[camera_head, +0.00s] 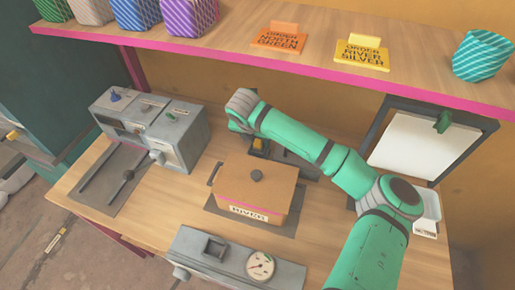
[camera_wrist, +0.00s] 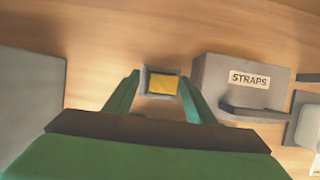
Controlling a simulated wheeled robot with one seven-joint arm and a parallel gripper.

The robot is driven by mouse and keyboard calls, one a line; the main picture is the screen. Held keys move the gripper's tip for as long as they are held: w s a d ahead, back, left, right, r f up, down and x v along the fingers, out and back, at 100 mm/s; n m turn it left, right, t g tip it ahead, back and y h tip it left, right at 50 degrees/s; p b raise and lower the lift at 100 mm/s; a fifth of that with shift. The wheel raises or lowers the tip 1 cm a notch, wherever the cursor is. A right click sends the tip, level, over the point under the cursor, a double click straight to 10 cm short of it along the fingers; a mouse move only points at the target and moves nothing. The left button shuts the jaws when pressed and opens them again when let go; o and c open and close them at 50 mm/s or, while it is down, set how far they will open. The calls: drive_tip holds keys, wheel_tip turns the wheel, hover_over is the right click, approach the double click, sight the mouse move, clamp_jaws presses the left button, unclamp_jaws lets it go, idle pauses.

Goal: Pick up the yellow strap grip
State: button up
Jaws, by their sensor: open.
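The yellow strap grip (camera_wrist: 163,85) shows in the wrist view as a small yellow block within a grey frame, between the fingertips of my gripper (camera_wrist: 159,77). My gripper is open, with one green finger on each side of it. I cannot tell whether either finger touches it. In the head view a bit of yellow (camera_head: 259,144) shows below my wrist, mostly hidden by the arm. A grey box labelled STRAPS (camera_wrist: 240,78) stands just right of the gripper in the wrist view, with a dark handle in front.
A lidded brown box (camera_head: 256,190) stands mid-table. A grey machine (camera_head: 180,130) is at the left and a gauge unit (camera_head: 225,262) at the front. A pink-edged shelf (camera_head: 330,78) with sign cards and cups runs above the table. A white board (camera_head: 425,145) leans at the right.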

drive_tip(key=shift+w+d+f, duration=0.2)
drive_tip(key=shift+w+f, duration=0.05)
